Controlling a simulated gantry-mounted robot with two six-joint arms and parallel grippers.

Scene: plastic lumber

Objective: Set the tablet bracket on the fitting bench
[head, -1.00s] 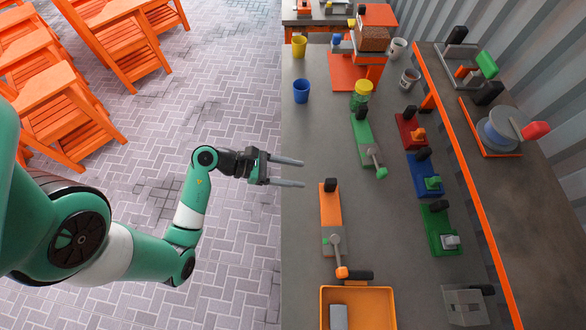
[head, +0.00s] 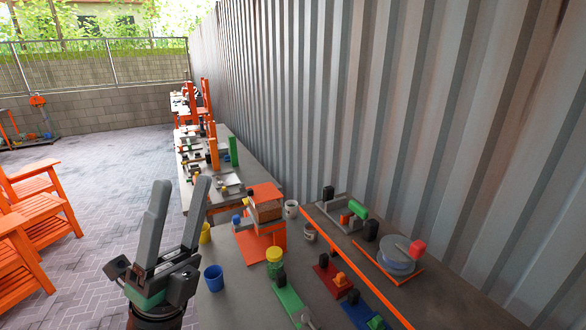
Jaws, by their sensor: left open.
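My left gripper (head: 181,188) stands at the lower left, open and empty. Its two grey fingers point up and away, beside the left edge of the near grey bench (head: 238,308). Nothing is between the fingers. A further grey-topped bench (head: 255,182) stands beyond, with an upright orange board (head: 213,148), a green board (head: 233,151) and small parts on it. I cannot tell which bench is the fitting bench, and I cannot pick out the tablet bracket for sure. My right gripper is out of view.
A blue cup (head: 213,278), a yellow cup (head: 205,233), a yellow-lidded jar (head: 275,262) and an orange stand with a brown block (head: 266,211) are on the near bench. A corrugated wall (head: 400,120) closes the right side. Orange chairs (head: 45,225) stand left on open paving.

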